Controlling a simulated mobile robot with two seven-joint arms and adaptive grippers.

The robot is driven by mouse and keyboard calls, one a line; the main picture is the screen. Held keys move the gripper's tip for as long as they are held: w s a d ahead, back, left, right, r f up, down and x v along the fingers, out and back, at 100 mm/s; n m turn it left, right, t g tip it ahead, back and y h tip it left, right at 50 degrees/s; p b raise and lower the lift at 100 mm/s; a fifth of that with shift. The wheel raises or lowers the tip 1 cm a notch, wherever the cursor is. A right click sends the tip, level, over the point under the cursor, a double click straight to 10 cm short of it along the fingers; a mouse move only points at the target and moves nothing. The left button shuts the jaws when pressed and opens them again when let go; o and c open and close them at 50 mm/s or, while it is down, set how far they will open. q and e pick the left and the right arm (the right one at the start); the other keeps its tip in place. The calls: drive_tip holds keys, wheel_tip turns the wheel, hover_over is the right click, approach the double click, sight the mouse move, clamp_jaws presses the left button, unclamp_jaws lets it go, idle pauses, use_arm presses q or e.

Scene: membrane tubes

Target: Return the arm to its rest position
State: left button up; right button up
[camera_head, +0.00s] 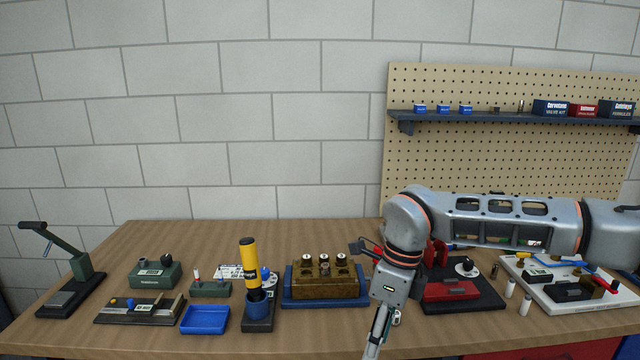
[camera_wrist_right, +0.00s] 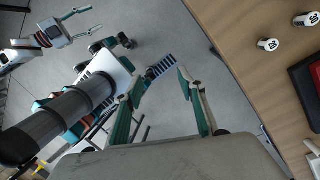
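My right arm comes in from the right in the head view and bends down at the wrist. Its gripper (camera_head: 376,335) hangs near the front edge of the workbench (camera_head: 190,238), with its tips at the picture's bottom.
White vials (camera_head: 525,305) stand to the right. A blue tray (camera_head: 205,319) and a yellow-handled tool (camera_head: 249,264) are left. A shelf (camera_head: 480,116) hangs above.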

drive_tip(key=s+a+f+g+y, duration=0.1)
drive_tip(key=s+a+g+y, duration=0.1)
drive_tip(key=s+a+y, duration=0.5)
drive_tip(key=s+a+f+g, duration=0.15)
drive_tip(key=s+a, duration=0.35)
drive_tip(key=a, duration=0.6)
drive_tip(key=s+a+r+m+y, duration=0.4)
drive_tip(key=a+r+m+y, duration=0.1)
drive_tip(key=a+r+y, duration=0.35)
drive_tip(key=w+d+m+t+y, duration=0.5)
drive_tip(key=w+m+t, duration=0.5)
drive_tip(key=m+t, duration=0.55)
drive_tip(key=w+d+f+m+t+h, duration=0.3)
drive_tip(key=d+f+m+t+h, duration=0.2)
drive_tip(key=d+f+m+h, duration=0.65)
drive_tip(key=s+d+f+m+g+h, duration=0.2)
drive_tip(key=s+d+f+m+h, duration=0.2)
drive_tip(key=d+f, duration=0.6)
drive_tip(key=s+d+f+m+g+h, duration=0.2)
drive_tip(key=s+d+f+m, duration=0.6)
drive_tip(key=f, duration=0.8)
drive_tip(key=s+d+h, duration=0.1)
drive_tip(key=s+h, duration=0.1)
drive_tip(key=s, duration=0.1)
drive_tip(key=shift+s+d+f+g, duration=0.15)
drive_tip(key=shift+d+f+g, duration=0.05)
drive_tip(key=shift+d+g, duration=0.2)
